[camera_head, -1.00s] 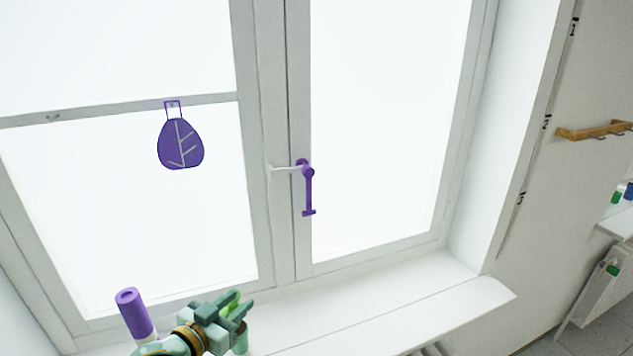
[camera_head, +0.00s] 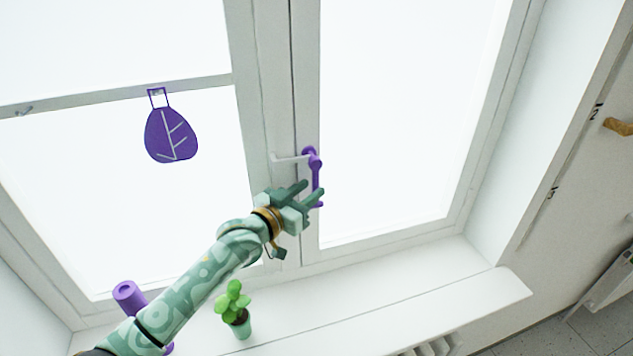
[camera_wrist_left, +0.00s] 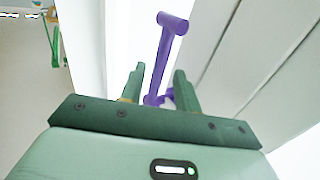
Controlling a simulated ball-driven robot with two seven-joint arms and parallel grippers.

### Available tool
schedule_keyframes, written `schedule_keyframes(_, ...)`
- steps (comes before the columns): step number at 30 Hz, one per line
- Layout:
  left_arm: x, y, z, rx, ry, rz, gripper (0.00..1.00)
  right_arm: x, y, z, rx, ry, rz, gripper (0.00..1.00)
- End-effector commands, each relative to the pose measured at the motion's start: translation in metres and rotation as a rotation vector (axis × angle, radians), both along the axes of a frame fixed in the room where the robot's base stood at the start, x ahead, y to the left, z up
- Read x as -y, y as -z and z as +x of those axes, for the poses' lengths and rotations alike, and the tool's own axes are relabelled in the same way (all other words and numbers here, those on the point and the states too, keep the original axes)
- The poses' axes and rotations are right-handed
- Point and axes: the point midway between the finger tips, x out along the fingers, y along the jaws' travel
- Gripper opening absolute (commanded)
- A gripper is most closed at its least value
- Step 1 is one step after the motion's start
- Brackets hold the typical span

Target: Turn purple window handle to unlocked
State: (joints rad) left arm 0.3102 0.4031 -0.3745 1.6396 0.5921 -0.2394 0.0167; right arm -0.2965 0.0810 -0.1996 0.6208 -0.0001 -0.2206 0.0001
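The purple window handle (camera_head: 314,165) is mounted on the frame of the right-hand window sash and hangs straight down. My left gripper (camera_head: 314,193) is at its lower part, and the fingers overlap the lower end in the head view. In the left wrist view the handle (camera_wrist_left: 168,58) shows between and beyond the two fingers (camera_wrist_left: 158,87), which are spread apart with a gap on both sides. Whether a finger touches the handle cannot be told. My right gripper is not in view.
A white handle (camera_head: 288,158) sits just left of the purple one. A purple leaf ornament (camera_head: 171,134) hangs on the left pane. A potted plant (camera_head: 236,309) and a purple cylinder (camera_head: 129,296) stand on the sill (camera_head: 400,300). The right side of the sill is clear.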

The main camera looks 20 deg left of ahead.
Motion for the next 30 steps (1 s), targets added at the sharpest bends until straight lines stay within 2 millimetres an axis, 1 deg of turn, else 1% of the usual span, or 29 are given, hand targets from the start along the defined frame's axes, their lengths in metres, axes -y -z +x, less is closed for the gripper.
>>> schedule_keyframes(1,0.004,-0.002,0.009,0.001,0.0,-0.002,0.32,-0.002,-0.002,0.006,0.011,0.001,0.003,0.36)
schedule_keyframes(2,0.006,-0.001,0.013,0.001,0.0,0.0,0.32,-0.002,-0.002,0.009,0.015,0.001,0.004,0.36)
schedule_keyframes(6,0.011,0.0,0.027,0.0,0.0,0.0,0.32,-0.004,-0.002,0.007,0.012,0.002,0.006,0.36)
schedule_keyframes(12,0.013,0.0,0.032,0.0,0.0,0.0,0.32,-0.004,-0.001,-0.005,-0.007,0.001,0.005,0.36)
schedule_keyframes(17,0.013,0.0,0.031,0.0,0.0,0.0,0.32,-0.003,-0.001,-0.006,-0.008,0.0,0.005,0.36)
schedule_keyframes(18,0.013,0.0,0.032,0.0,0.0,0.0,0.21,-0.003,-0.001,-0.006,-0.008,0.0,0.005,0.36)
schedule_keyframes(20,0.013,0.0,0.031,0.0,0.0,0.0,0.04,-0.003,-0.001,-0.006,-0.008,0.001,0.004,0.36)
schedule_keyframes(21,0.013,0.0,0.031,0.0,0.0,0.0,0.0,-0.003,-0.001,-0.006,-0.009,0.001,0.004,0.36)
schedule_keyframes(26,0.013,0.001,0.031,0.001,0.0,-0.001,0.0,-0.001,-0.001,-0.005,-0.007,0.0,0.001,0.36)
schedule_keyframes(30,0.011,0.002,0.032,0.01,0.0,-0.014,0.0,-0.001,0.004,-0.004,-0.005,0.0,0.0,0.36)
